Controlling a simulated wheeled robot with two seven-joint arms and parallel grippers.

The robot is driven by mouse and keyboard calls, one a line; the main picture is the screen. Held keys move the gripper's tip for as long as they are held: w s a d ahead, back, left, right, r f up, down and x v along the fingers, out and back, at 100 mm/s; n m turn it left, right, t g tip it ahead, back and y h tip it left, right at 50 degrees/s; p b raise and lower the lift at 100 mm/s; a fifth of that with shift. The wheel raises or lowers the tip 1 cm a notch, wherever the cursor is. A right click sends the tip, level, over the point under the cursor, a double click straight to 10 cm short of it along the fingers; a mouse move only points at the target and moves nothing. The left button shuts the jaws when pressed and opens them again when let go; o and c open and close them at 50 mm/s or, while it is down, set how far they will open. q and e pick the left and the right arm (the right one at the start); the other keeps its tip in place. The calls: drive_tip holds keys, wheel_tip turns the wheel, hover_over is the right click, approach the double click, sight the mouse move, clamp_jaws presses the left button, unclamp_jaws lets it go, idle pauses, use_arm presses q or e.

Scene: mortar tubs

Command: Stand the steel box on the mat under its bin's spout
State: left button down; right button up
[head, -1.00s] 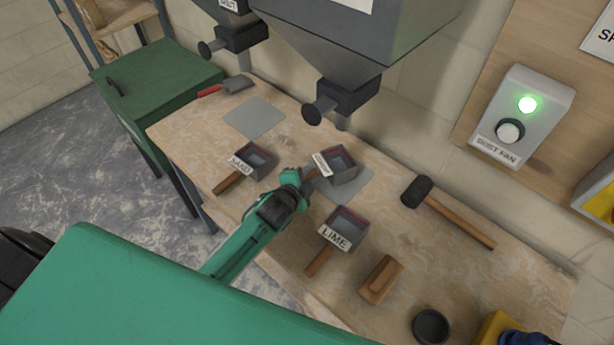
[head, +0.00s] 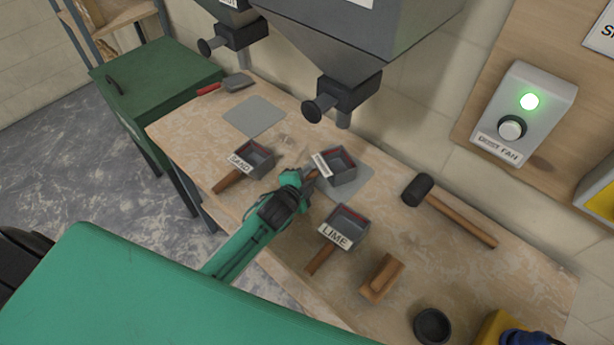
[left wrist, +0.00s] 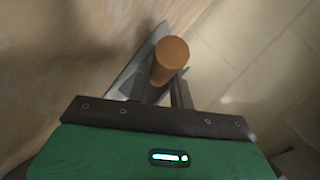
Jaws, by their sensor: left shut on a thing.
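A steel box (head: 343,172) with a wooden handle and a white label is over the grey mat (head: 356,189) below the right bin's spout (head: 343,117). The label's writing is too small to read. My left gripper (head: 308,178) is shut on the box's handle, whose round end (left wrist: 170,53) shows between the fingers in the left wrist view. I cannot tell whether the box touches the mat. Two similar boxes stand on the bench, one labelled SAND (head: 258,156) and one labelled LIME (head: 347,223). My right gripper is out of view.
A second grey mat (head: 254,117) lies empty at the back left, near a red-handled trowel (head: 238,82). A mallet (head: 455,214), a wooden float (head: 381,278) and a dark round dish (head: 432,326) lie to the right. The bin (head: 345,40) hangs close above the held box.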

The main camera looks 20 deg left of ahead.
use_arm(q)
drive_tip(key=c, duration=1.2)
unclamp_jaws()
drive_tip(key=shift+o, duration=0.2)
drive_tip(key=shift+s, duration=0.15)
drive_tip(key=shift+s, duration=0.25)
drive_tip(key=b+v, duration=0.1)
drive_tip(key=v, duration=1.2)
drive_tip(key=shift+r+b, duration=0.15)
drive_tip(key=shift+b, duration=0.25)
drive_tip(key=shift+s, duration=0.1)
